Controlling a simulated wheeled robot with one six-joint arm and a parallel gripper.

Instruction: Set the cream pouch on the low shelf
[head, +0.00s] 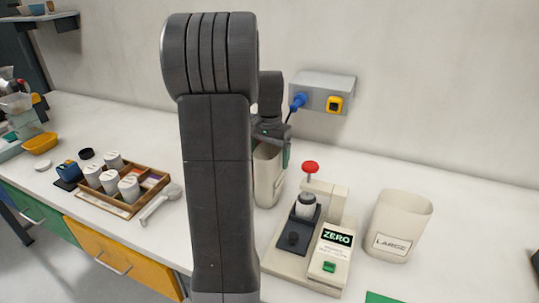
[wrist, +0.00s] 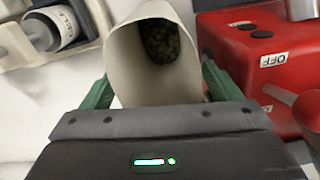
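A cream, open-topped pouch (head: 268,178) stands upright behind my arm in the head view, its left side partly hidden. In the wrist view the pouch (wrist: 150,85) shows from above, with dark green, grainy contents inside. My gripper (head: 272,137) is at its upper part. In the wrist view the green fingers of my gripper (wrist: 156,72) lie against both sides of it. I cannot tell whether its base touches the counter. A wall shelf (head: 40,18) shows at the upper left; I cannot tell whether it is the low shelf.
A cream bin labelled LARGE (head: 402,225) and a ZERO-marked device (head: 330,254) stand to the right. A wooden tray (head: 122,208) with white canisters and a pale scoop (head: 160,203) lie left. A red machine (wrist: 250,75) marked OFF stands close to the pouch in the wrist view.

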